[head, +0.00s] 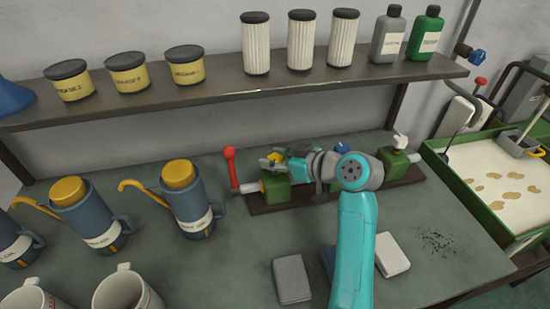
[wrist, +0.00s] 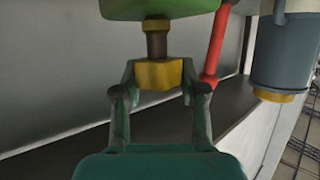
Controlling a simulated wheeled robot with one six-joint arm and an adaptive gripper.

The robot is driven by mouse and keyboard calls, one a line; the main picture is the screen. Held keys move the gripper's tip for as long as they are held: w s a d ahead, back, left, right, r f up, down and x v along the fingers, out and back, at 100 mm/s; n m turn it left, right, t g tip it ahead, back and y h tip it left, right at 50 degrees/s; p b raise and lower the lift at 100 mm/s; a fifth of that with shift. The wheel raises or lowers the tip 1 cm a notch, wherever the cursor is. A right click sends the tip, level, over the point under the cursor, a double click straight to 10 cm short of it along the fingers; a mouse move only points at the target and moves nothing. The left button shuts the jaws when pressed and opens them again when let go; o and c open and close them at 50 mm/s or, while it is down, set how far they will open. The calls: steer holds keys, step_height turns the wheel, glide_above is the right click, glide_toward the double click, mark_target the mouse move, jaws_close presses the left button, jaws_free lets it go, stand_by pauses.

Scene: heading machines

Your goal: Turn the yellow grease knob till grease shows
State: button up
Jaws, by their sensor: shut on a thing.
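The yellow grease knob (wrist: 158,75) sits on a short brown stem that comes out of a green block (wrist: 160,8) in the wrist view. My gripper (wrist: 159,73) has one finger on each side of the knob and is shut on it. In the head view the knob (head: 275,158) shows as a small yellow patch above the left green block (head: 275,190). My gripper (head: 283,155) reaches it from the right, its wrist lying across the fixture. The knob's far side and part of the block are hidden by my arm.
A red-knobbed lever (head: 230,166) stands just left of the block. Blue jugs (head: 190,205) with yellow lids stand further left. A shelf (head: 240,88) with tins, filters and bottles runs behind. Grey and white pads (head: 291,279) lie in front. A green-edged tray (head: 470,205) is at right.

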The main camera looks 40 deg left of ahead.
steer(key=shift+n+g+h, duration=0.3)
steer(key=shift+n+g, duration=1.2)
steer(key=shift+g, duration=0.2)
steer(key=o, duration=1.2)
steer(key=shift+c, duration=0.2)
steer(key=v, duration=1.2)
steer(key=shift+w, duration=0.2)
steer(key=shift+f, duration=0.1)
